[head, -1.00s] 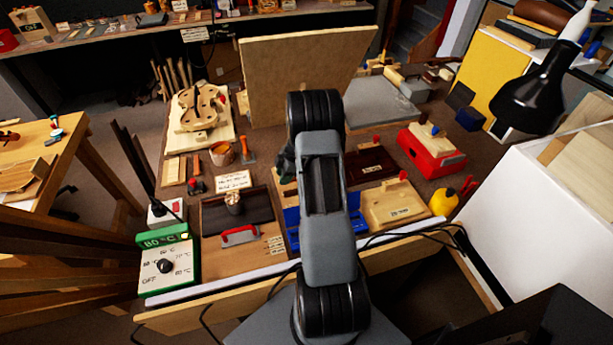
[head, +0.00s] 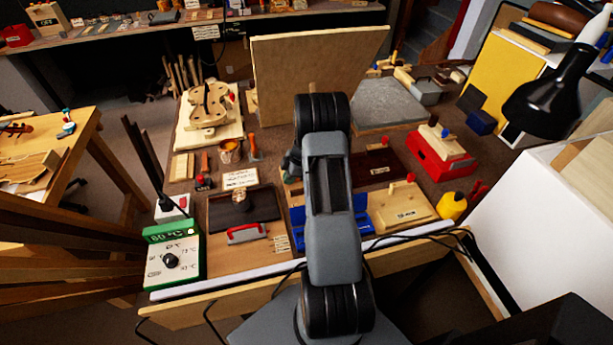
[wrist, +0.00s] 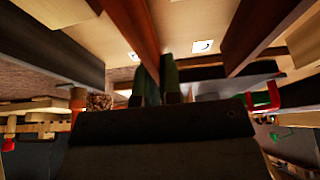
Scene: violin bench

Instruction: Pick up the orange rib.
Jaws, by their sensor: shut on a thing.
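My gripper (wrist: 157,90) shows in the wrist view as two dark green fingers, close together, with a narrow gap between them. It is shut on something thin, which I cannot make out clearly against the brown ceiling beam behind. In the head view my arm hides most of the gripper; only a dark green part shows left of the arm, above the middle of the bench. I cannot pick out the orange rib for certain in either view.
A tall wooden board (head: 315,75) stands behind my arm. Near it are a glue pot (head: 229,153), a green temperature box (head: 172,258), a blue tray (head: 362,216), a red box (head: 440,158) and a black lamp (head: 548,92).

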